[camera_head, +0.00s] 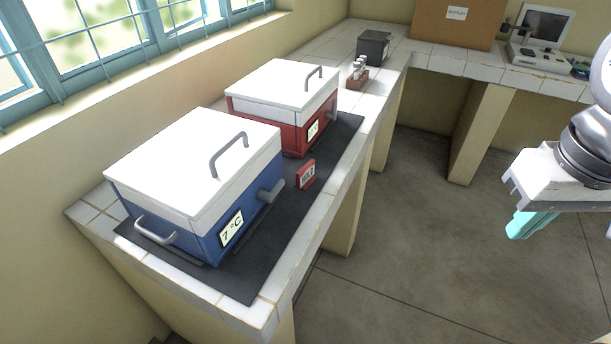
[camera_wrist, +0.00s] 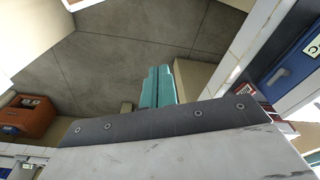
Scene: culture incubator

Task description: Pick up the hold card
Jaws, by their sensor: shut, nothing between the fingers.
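The hold card (camera_head: 306,174) is a small red stand with a white label. It stands upright on the dark mat, at the mat's right edge, in front of the gap between the blue and red boxes. In the wrist view the card (camera_wrist: 245,89) shows at the right, partly hidden by my gripper's body. My gripper (camera_head: 519,236) hangs over the floor at the right, well apart from the counter and the card. Its teal fingers (camera_wrist: 159,88) are together with nothing between them.
A blue box (camera_head: 190,215) and a red box (camera_head: 290,137), both white-lidded, stand on the dark mat (camera_head: 262,262). Behind are a small rack (camera_head: 355,82) of vials and a dark box (camera_head: 373,47). A device (camera_head: 540,50) sits on the back counter. The floor between is clear.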

